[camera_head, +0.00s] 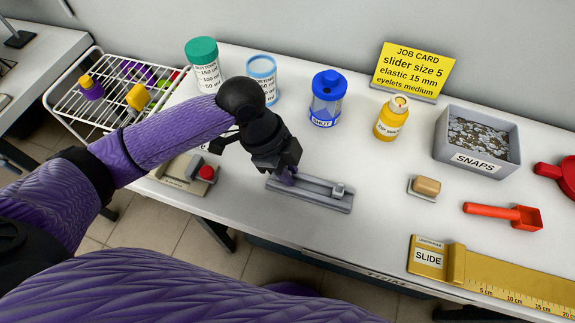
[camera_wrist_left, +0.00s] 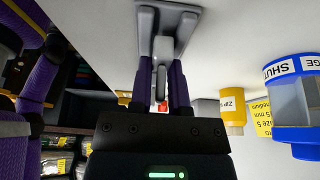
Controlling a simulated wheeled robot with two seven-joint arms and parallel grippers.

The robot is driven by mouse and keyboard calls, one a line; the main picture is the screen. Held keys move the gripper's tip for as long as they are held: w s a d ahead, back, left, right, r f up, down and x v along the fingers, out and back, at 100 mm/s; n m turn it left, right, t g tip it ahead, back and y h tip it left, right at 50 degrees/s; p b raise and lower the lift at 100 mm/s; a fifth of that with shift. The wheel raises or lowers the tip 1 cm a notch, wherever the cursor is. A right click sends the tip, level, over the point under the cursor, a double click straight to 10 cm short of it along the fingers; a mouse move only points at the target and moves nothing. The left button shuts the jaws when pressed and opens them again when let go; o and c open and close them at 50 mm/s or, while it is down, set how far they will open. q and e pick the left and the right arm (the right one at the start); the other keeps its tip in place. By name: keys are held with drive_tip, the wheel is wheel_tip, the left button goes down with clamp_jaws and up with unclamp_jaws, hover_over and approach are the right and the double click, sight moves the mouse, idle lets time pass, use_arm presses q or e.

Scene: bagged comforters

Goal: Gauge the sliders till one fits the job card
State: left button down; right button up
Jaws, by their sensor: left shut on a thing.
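My left gripper (camera_head: 288,178) is at the left end of a long grey tray (camera_head: 312,198) on the table. In the left wrist view its two purple fingers (camera_wrist_left: 162,85) are shut on a small grey piece (camera_wrist_left: 161,72), probably a slider, at the grey tray (camera_wrist_left: 177,8). I cannot tell whether the piece still touches the tray. Another small grey piece (camera_head: 338,190) sits at the tray's right end. The yellow job card (camera_head: 412,70) reads slider size 5, elastic 15 mm, eyelets medium. A beige device (camera_head: 184,179) with a red knob is left of the tray, partly covered by my arm.
Behind stand a green-lidded jar (camera_head: 204,62), a clear jar (camera_head: 262,75), a blue dispenser (camera_head: 327,97) and a yellow bottle (camera_head: 391,118). To the right are a snaps bin (camera_head: 476,162), a tan block (camera_head: 427,187), a red scoop (camera_head: 505,214) and a yellow slide ruler (camera_head: 500,280).

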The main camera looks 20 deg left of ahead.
use_arm(q)
drive_tip(key=shift+f, duration=0.15)
use_arm(e)
drive_tip(key=shift+w+a, duration=0.1)
drive_tip(key=shift+w, duration=0.15)
use_arm(q)
drive_tip(key=shift+f, duration=0.2)
use_arm(e)
drive_tip(key=shift+w+f, duration=0.1)
drive_tip(key=shift+w, duration=0.1)
use_arm(q)
drive_tip(key=c, duration=0.6)
unclamp_jaws()
drive_tip(key=shift+o, duration=0.8)
use_arm(e)
drive_tip(key=shift+s, duration=0.25)
use_arm(q)
drive_tip(key=o, duration=0.4)
use_arm(e)
drive_tip(key=shift+s, duration=0.2)
use_arm(q)
drive_tip(key=shift+o, duration=0.2)
drive_tip(key=shift+r, duration=0.1)
use_arm(e)
drive_tip(key=shift+w, duration=0.1)
